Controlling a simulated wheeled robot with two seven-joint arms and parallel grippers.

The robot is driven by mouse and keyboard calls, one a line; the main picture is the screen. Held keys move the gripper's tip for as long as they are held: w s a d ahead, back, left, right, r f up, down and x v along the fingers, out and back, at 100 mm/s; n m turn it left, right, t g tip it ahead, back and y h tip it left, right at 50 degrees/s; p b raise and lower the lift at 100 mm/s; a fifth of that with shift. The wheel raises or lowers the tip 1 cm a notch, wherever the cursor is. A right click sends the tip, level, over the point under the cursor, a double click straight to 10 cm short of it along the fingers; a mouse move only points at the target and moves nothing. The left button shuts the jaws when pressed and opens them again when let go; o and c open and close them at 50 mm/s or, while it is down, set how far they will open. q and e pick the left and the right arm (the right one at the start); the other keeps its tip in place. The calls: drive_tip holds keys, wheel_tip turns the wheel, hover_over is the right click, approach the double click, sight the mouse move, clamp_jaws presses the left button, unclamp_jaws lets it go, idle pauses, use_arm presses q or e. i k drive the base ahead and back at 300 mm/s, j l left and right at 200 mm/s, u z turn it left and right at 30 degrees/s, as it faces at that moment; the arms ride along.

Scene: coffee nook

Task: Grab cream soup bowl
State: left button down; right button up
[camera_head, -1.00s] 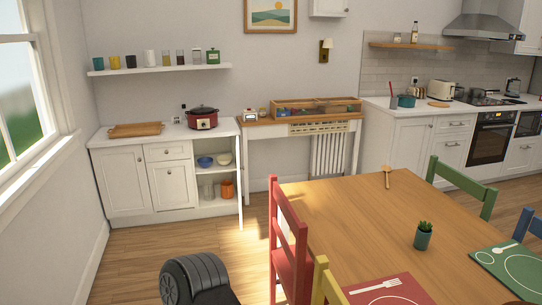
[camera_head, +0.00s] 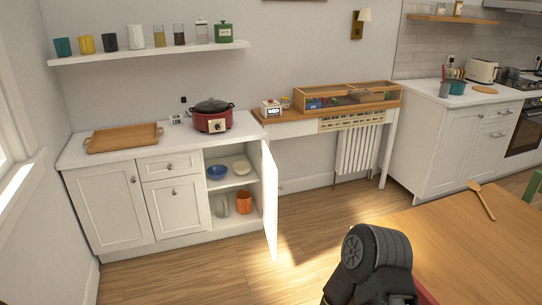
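A cream bowl (camera_head: 241,167) sits on the upper shelf inside the open cabinet (camera_head: 229,181), to the right of a blue bowl (camera_head: 217,171). The cabinet door (camera_head: 269,200) stands open on the right side of the opening. A dark part of my own arm shows at the bottom of the view, far in front of the cabinet. Neither gripper's fingers show.
An orange mug (camera_head: 244,202) and a pale vessel (camera_head: 221,205) stand on the lower shelf. A red slow cooker (camera_head: 212,117) and a wooden tray (camera_head: 124,137) are on the counter. The wooden table (camera_head: 480,245) fills the lower right. The floor before the cabinet is clear.

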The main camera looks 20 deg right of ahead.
sight(241, 168)
drive_tip(key=i+z, duration=0.2)
drive_tip(key=i, duration=0.6)
drive_tip(key=i+z, duration=0.2)
drive_tip(key=i, duration=0.6)
drive_tip(key=i+j+z, duration=0.1)
drive_tip(key=z, duration=0.35)
drive_tip(key=i+j+z, duration=0.1)
drive_tip(key=z, duration=0.3)
drive_tip(key=i+j+z, duration=0.1)
drive_tip(key=z, duration=0.35)
drive_tip(key=i+j+z, duration=0.2)
drive_tip(key=j, duration=0.45)
drive_tip(key=i+j+z, duration=0.1)
drive_tip(key=j+z, duration=0.15)
drive_tip(key=j, duration=0.45)
drive_tip(key=i+j+z, duration=0.2)
drive_tip(key=j, duration=1)
drive_tip(key=k, duration=0.05)
